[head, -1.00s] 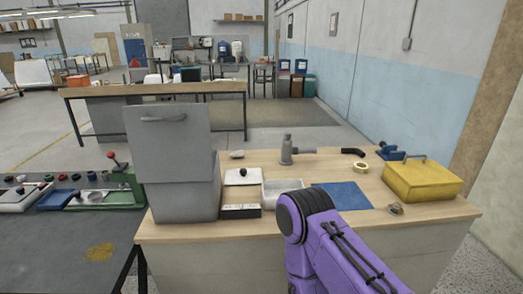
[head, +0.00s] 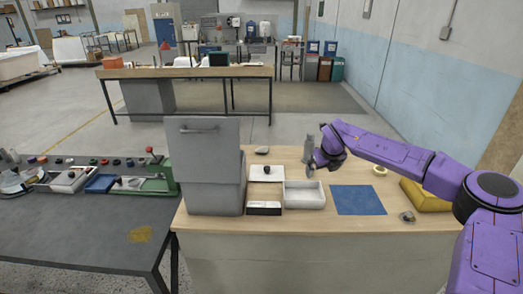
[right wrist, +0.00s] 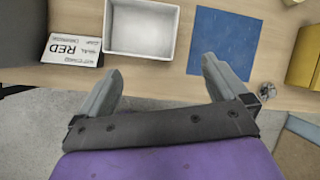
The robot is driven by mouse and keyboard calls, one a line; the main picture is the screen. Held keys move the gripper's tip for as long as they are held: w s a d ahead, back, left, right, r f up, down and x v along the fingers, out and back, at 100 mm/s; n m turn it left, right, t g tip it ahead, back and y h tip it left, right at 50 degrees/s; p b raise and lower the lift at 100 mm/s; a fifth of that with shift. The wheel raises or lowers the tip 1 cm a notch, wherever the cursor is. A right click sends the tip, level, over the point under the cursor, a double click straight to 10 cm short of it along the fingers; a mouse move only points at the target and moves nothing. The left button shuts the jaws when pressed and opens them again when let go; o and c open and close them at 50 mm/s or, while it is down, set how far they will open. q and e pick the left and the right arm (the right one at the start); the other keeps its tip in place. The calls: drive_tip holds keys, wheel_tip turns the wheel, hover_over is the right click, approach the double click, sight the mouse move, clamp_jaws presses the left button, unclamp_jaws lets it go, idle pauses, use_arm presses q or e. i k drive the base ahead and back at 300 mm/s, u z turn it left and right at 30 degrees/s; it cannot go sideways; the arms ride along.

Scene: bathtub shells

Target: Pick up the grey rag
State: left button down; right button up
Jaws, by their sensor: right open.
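No item is clearly recognisable as a grey rag. A small grey lump (head: 407,217) lies near the front right of the wooden table, right of the blue square sheet; it also shows in the right wrist view (right wrist: 267,89), too small to identify surely. Another pale grey lump (head: 262,150) lies at the back left. My right gripper (head: 311,168) is above the table, behind the white tray, left of the front grey lump. In the right wrist view its two fingers (right wrist: 162,78) are apart with nothing between them. My left gripper is not in view.
The wooden table holds a grey cabinet (head: 215,170), a white tray (head: 305,206), a blue sheet (head: 358,200), a tape roll (head: 380,170) and a yellow box (head: 428,197). An upright grey fixture (head: 309,146) stands behind the gripper. A dark workbench (head: 80,235) is at left.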

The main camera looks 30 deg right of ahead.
sight(263, 149)
drive_tip(key=i, duration=1.5)
